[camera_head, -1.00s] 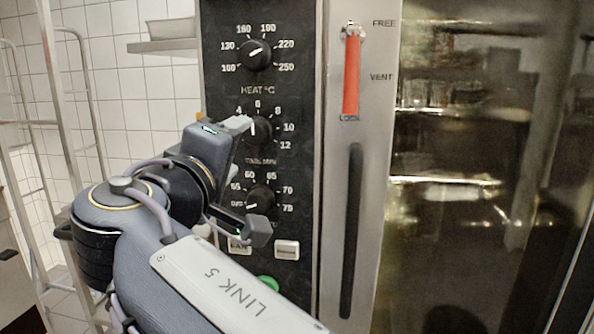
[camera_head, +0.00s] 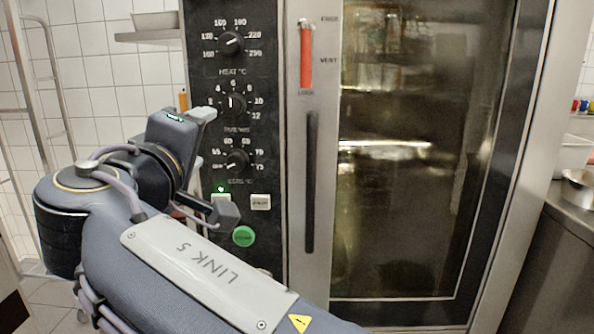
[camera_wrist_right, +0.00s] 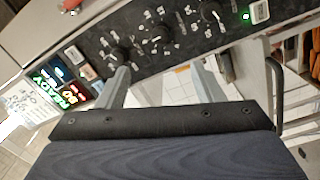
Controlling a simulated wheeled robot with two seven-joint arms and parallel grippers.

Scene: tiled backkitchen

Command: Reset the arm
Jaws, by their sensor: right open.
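My right gripper (camera_head: 214,163) is open and empty, with its two fingers spread in front of the left edge of the oven's black control panel (camera_head: 270,110). My grey right arm (camera_head: 190,270), marked LINK 5, comes in from the bottom of the head view. In the right wrist view, the open right gripper (camera_wrist_right: 162,82) has nothing between its fingers. The panel's dials show beyond the fingertips; whether the fingers touch the panel I cannot tell. My left gripper is not in view.
The oven has a red lever (camera_head: 306,58), a dark handle (camera_head: 311,180) and a closed glass door (camera_head: 400,190). A metal rack (camera_head: 38,90) stands left against white tiles. A steel counter (camera_head: 565,215) with a pot (camera_head: 578,188) is at right.

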